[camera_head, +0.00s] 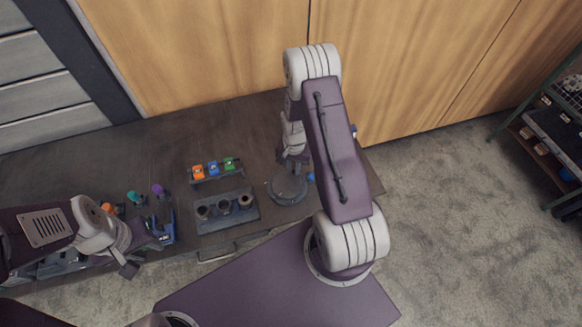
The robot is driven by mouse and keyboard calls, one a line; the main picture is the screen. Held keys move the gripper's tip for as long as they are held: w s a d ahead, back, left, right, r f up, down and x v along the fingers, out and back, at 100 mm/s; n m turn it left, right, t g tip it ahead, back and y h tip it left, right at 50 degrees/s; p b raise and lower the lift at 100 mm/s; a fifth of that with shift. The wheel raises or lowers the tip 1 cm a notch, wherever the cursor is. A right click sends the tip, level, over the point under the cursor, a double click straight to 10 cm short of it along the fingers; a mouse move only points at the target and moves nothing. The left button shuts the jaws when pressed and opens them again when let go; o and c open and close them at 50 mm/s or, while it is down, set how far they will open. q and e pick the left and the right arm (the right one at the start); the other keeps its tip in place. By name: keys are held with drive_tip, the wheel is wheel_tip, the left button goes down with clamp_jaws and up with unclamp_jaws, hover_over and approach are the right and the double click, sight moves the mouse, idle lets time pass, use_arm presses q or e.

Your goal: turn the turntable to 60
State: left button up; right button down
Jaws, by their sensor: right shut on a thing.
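The turntable (288,190) is a dark grey round disc on the workbench, right of the block with dark cups. My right gripper (291,164) comes down at its far side and is shut on the turntable's far part. The exact grip is small and partly hidden by my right arm. A small blue part (311,176) shows at the disc's right edge. No angle marks are readable. My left gripper (142,257) is over the bench's front left edge, its fingers apart and empty, far from the turntable.
A rack (217,179) holds orange, blue and green pieces. A grey block (246,216) with dark round cups stands in front of it. A blue tool (164,230) and small coloured items lie near my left gripper. Wooden panels rise behind the bench (150,150); a shelf stands far right.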

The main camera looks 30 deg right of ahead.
drive_tip(key=shift+s+d+m, duration=0.15)
drive_tip(key=shift+s+m, duration=0.2)
drive_tip(key=shift+m, duration=0.65)
drive_tip(key=c, duration=1.4)
unclamp_jaws()
drive_tip(key=shift+s, duration=0.1)
drive_tip(key=shift+o, duration=0.2)
wheel_tip(320, 180, up, 9)
drive_tip(key=b, duration=0.1)
